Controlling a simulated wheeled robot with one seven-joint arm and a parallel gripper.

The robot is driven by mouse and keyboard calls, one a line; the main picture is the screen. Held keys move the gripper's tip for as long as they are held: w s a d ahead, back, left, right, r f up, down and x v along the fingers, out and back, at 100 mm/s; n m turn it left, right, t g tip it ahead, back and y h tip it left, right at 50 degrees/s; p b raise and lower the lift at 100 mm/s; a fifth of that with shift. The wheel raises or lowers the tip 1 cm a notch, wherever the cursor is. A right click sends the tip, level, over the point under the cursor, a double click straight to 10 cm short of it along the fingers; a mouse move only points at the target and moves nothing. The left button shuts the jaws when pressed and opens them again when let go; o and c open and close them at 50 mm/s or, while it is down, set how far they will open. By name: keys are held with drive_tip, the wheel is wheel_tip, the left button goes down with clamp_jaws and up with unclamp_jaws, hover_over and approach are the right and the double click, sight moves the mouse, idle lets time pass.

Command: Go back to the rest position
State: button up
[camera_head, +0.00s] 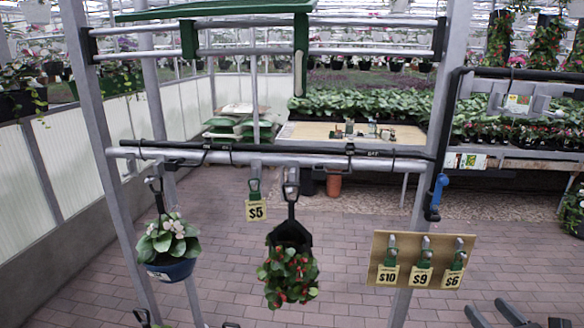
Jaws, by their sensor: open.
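My gripper (489,306) shows at the bottom right edge, with two dark fingers apart and nothing seen between them. The rest of it is cut off by the frame. It is low in the picture, below the price board (420,260), and appears clear of the hanging plants. A blue pot with a white-flowered plant (168,245) hangs from the metal rail (225,158) at left. A dark hanging pot with a red-flowered plant (288,270) hangs from the rail at the middle.
A $5 tag (255,209) hangs on the rail between the plants. Metal posts (430,120) frame the rack. A blue-handled tool (437,195) hangs on the right post. Planted benches (370,103) stand behind. The brick floor (350,240) is largely open.

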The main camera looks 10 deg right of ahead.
drive_tip(key=w+a+f+n+g+y, duration=0.1)
drive_tip(key=w+a+n+g+y, duration=0.25)
drive_tip(key=a+n, duration=0.65)
drive_tip(key=w+a+f+n+g+y, duration=0.15)
drive_tip(key=a+n+g, duration=0.35)
drive_tip(key=a+n, duration=0.5)
drive_tip(key=s+a+r+n+g+h, duration=0.1)
drive_tip(key=s+a+r+n, duration=0.3)
drive_tip(key=s+a+n, duration=0.2)
drive_tip(key=s+a+r+n+g+h, duration=0.2)
drive_tip(key=s+a+n, duration=0.4)
drive_tip(key=s+n, duration=0.4)
drive_tip(key=shift+s+a+r+h, duration=0.3)
drive_tip(key=shift+s+a+r, duration=0.1)
drive_tip(key=shift+s+r, duration=0.55)
